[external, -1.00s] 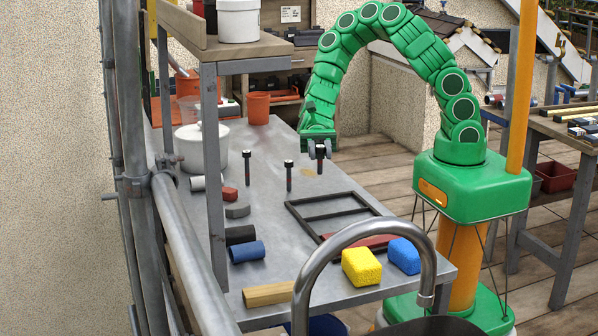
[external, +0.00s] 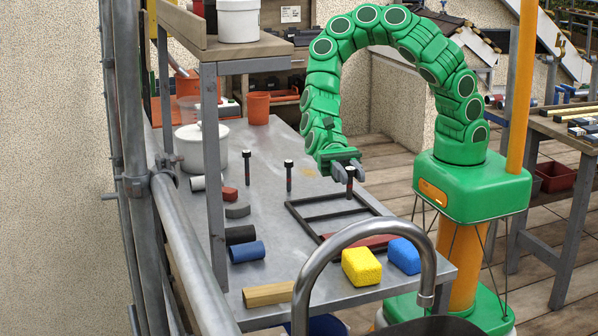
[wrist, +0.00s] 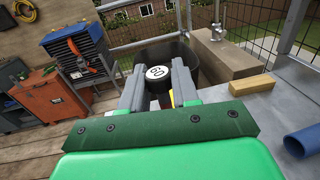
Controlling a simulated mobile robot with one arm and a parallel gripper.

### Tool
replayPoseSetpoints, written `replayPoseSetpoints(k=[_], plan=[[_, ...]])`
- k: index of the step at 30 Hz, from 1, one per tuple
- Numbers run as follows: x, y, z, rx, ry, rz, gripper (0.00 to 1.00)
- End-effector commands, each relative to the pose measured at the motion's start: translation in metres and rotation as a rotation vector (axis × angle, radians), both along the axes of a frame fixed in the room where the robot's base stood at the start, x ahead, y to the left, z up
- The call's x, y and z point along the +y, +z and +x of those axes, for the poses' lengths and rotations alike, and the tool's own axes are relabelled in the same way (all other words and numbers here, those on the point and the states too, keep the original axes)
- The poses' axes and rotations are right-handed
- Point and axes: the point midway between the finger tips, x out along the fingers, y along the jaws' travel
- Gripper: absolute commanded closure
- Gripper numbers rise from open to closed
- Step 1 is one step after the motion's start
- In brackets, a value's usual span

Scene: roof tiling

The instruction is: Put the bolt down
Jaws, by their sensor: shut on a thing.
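My gripper (external: 346,164) is shut on a dark bolt (external: 350,184) with a black head, which hangs upright below the fingers. In the wrist view the round black bolt head (wrist: 158,73), with a white disc marked 60, shows between the grey fingers. The bolt's lower end is over or near the black frame (external: 300,222); I cannot tell whether it touches. Two similar bolts stand upright on the grey table, one at the left (external: 247,166) and one nearer the middle (external: 289,178).
A yellow sponge (external: 361,267) and a blue sponge (external: 404,256) lie at the table's front right. A tap arches in front.

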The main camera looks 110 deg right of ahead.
Motion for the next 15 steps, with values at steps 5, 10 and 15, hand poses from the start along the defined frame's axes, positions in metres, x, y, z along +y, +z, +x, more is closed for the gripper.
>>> replayPoseSetpoints(k=[5, 10, 15], plan=[[0.029, 0.003, -0.005, 0.001, 0.030, 0.002, 1.00], [0.043, 0.004, -0.008, 0.002, 0.042, 0.003, 1.00], [0.050, 0.000, -0.003, 0.002, 0.045, 0.001, 1.00]])
